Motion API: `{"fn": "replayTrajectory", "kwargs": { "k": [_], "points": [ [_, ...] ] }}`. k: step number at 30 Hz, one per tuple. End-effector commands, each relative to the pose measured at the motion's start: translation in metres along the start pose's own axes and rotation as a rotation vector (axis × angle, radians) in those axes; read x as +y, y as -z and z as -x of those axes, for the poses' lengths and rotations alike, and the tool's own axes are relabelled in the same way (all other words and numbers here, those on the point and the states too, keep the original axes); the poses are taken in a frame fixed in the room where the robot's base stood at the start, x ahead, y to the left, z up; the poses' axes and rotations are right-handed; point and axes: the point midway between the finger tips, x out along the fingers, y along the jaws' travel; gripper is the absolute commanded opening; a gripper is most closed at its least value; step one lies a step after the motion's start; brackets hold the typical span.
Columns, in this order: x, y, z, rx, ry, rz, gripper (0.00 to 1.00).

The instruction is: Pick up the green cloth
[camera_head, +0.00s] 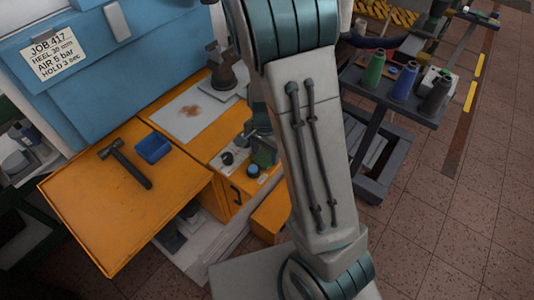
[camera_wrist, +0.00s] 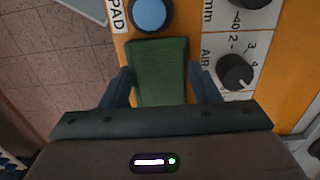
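The green cloth (camera_wrist: 158,70) is a folded rectangle on the orange control panel, just below the blue PAD button, in the wrist view. My gripper (camera_wrist: 160,76) is open, with one dark finger at each side of the cloth. The fingers are close to its side edges; I cannot tell whether they touch it. The near end of the cloth is hidden by my gripper body. In the head view a bit of the green cloth (camera_head: 264,157) shows beside my arm, which hides most of my gripper there.
Right of the cloth is a black AIR knob (camera_wrist: 236,72); the blue button (camera_wrist: 150,14) is just beyond it. A dark rack with thread spools (camera_head: 402,82) stands at right.

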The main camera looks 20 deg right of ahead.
Motion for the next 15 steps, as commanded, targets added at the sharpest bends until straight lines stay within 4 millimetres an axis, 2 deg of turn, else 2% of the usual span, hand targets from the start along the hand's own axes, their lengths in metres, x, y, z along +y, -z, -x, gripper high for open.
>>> {"fn": "replayTrajectory", "kwargs": {
  "k": [10, 15],
  "points": [
    [0.0, 0.0, 0.002, 0.0, 0.001, 0.0, 0.34],
    [-0.001, 0.0, 0.012, 0.001, 0.003, 0.0, 0.34]
  ]
}}
